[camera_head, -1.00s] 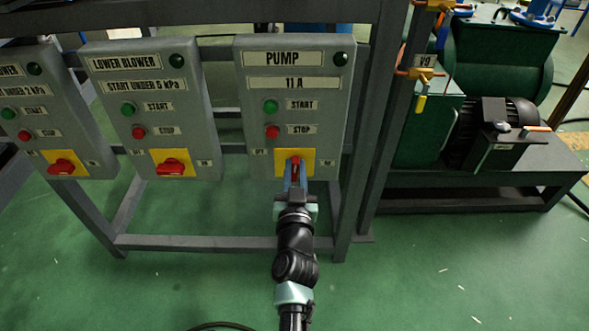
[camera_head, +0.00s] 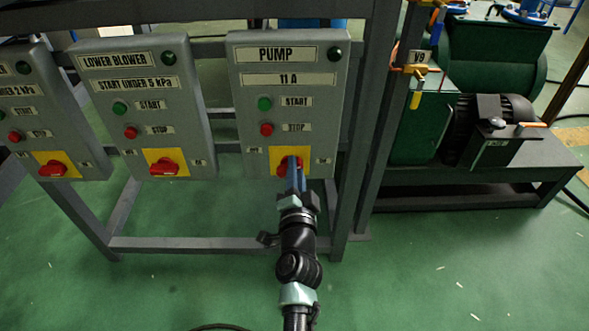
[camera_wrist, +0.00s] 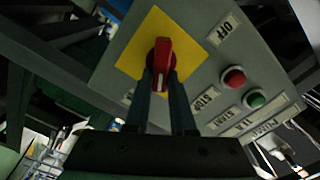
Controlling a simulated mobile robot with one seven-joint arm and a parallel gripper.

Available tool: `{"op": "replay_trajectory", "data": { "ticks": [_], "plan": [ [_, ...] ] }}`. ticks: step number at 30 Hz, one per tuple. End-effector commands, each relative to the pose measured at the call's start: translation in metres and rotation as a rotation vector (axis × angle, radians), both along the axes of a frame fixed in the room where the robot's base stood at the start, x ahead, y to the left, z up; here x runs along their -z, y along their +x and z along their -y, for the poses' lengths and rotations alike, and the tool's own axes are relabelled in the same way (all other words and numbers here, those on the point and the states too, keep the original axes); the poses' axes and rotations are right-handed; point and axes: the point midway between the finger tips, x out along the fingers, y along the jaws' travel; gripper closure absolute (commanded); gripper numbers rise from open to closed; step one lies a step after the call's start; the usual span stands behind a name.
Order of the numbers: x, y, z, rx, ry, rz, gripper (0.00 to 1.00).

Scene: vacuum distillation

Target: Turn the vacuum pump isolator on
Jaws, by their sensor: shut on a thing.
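The vacuum pump isolator is a red rotary handle (camera_head: 283,170) on a yellow plate (camera_head: 279,155), low on the grey PUMP panel (camera_head: 240,110). My gripper (camera_head: 293,163) reaches up to it from below, with the blue fingers hiding much of the handle in the head view. In the wrist view, the red handle (camera_wrist: 162,62) sits between the two fingertips of my gripper (camera_wrist: 161,82), and they are shut on it. An OFF label (camera_wrist: 224,30) lies beside the plate there. The handle's exact angle on the panel is hard to tell.
The PUMP panel also has a green START button (camera_head: 264,104) and a red STOP button (camera_head: 266,129). The LOWER BLOWER panel (camera_head: 200,120) with its own red handle (camera_head: 164,167) stands to the left. A frame post runs to the right.

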Motion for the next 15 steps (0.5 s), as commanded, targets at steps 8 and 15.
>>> {"op": "replay_trajectory", "data": {
  "ticks": [8,15],
  "plan": [
    [0.0048,-0.0002,0.0017,0.0,0.256,-0.001,1.0],
    [0.0076,-0.0003,0.0024,0.0,0.432,-0.002,1.0]
  ]
}}
